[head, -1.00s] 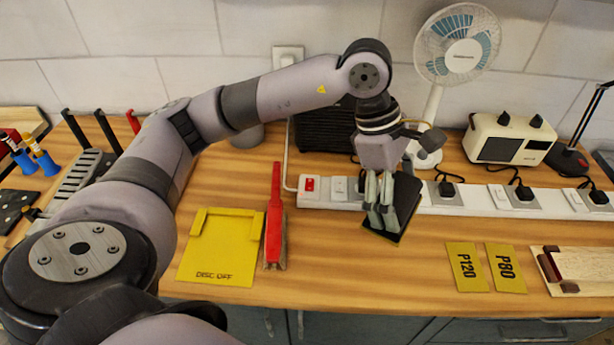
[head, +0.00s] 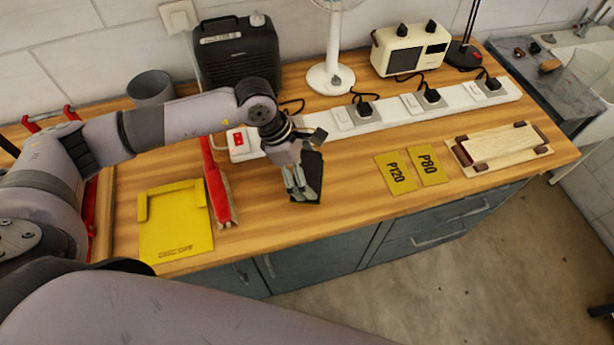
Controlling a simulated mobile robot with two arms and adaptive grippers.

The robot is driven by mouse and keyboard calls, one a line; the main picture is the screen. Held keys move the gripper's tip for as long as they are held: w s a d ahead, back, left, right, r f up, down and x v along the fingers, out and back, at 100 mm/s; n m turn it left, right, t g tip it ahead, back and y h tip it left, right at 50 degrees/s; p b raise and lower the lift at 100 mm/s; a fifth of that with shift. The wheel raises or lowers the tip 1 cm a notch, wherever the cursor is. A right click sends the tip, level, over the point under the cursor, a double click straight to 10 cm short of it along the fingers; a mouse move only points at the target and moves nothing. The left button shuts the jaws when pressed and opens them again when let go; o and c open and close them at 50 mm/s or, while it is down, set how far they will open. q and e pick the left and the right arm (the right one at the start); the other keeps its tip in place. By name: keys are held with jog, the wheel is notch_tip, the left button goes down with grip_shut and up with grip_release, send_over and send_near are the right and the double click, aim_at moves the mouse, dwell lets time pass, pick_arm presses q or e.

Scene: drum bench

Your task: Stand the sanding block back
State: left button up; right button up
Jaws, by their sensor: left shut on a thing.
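My left gripper (head: 299,188) is shut on a dark, flat block (head: 314,172), which looks like the sanding block. It holds the block tilted, in front of the white power strip, over the middle of the wooden bench. The fingers cover part of the block's left side. I cannot tell whether its lower edge touches the bench top. The yellow plate marked DISC OFF (head: 177,228) lies to the left. The yellow P120 card (head: 395,173) and P80 card (head: 427,165) lie flat to the right. My right gripper is not in view.
A red-handled brush (head: 216,185) lies between the yellow plate and my gripper. The power strip (head: 380,115) runs behind, with a black speaker (head: 237,55), fan (head: 331,76) and cream radio (head: 410,48). A wooden board (head: 500,148) lies at the right. Bare bench separates block and cards.

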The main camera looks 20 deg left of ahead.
pick_arm(q)
notch_tip(320, 180, down, 4)
jog(key=shift+f+p, duration=0.1)
jog(key=shift+p, duration=0.45)
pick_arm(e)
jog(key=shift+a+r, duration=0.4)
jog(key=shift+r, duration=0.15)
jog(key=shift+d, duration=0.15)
pick_arm(q)
jog(key=shift+f+b, duration=0.3)
jog(key=shift+b, duration=0.1)
jog(key=shift+s+a+f+b, duration=0.1)
jog(key=shift+s+f+b, duration=0.25)
jog(key=shift+f+b, duration=0.05)
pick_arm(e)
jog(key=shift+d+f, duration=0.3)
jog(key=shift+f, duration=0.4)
pick_arm(q)
jog(key=o, duration=1.5)
jog(key=shift+f, duration=0.1)
jog(key=shift+o, duration=1.1)
jog(key=shift+w, duration=0.25)
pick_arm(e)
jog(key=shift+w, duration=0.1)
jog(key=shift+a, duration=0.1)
